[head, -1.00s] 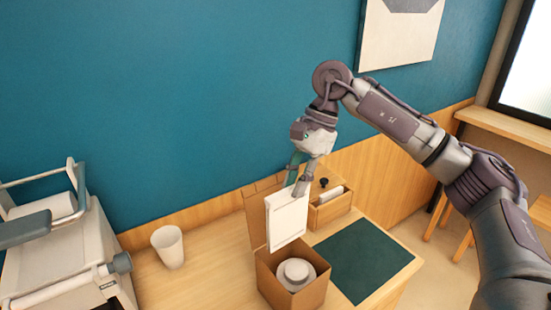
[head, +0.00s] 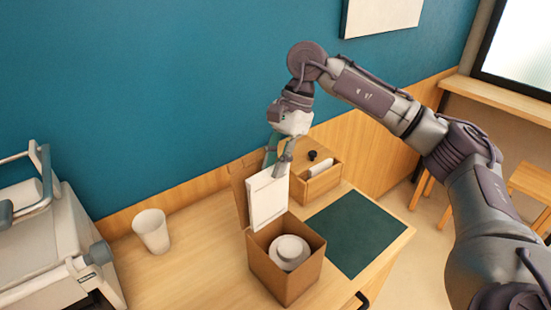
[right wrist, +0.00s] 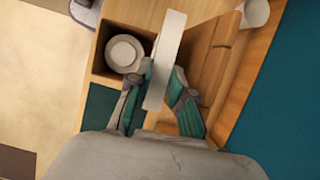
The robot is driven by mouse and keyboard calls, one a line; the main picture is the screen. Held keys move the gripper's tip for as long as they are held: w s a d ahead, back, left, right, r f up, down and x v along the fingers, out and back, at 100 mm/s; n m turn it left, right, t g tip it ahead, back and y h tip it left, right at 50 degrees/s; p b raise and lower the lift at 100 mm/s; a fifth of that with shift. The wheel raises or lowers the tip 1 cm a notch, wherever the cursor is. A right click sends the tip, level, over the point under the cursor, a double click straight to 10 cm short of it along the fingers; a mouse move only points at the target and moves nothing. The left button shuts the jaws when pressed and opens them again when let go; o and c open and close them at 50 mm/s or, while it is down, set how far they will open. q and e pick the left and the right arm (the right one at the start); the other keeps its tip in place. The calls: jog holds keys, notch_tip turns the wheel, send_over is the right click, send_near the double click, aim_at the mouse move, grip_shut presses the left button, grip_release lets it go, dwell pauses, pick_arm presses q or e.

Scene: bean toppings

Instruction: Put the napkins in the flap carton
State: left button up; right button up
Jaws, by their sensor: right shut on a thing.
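My right gripper (head: 277,160) is shut on the white napkins (head: 267,200), a flat upright pack. It holds them over the back left part of the brown flap carton (head: 285,284), in front of its raised flap (head: 239,190). In the right wrist view the napkins (right wrist: 166,60) stand edge-on between the fingers (right wrist: 160,88), beside the carton's opening. I cannot tell whether their lower edge is inside the rim. A white round item (head: 290,250) sits in the carton and also shows in the right wrist view (right wrist: 124,53). My left gripper is out of view.
A white cup (head: 151,232) and a grey-white machine (head: 45,255) are to the left.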

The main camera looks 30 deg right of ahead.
aim_at(276, 202)
jog(key=shift+s+f+b, duration=0.15)
jog(key=shift+f+b, duration=0.4)
jog(key=shift+f, duration=0.3)
notch_tip(276, 202, down, 5)
jog(key=b, duration=0.4)
jog(key=shift+f, duration=0.2)
jog(key=shift+f+b, duration=2)
jog(key=shift+f, duration=0.3)
jog(key=o, duration=0.8)
jog(key=shift+r, duration=0.1)
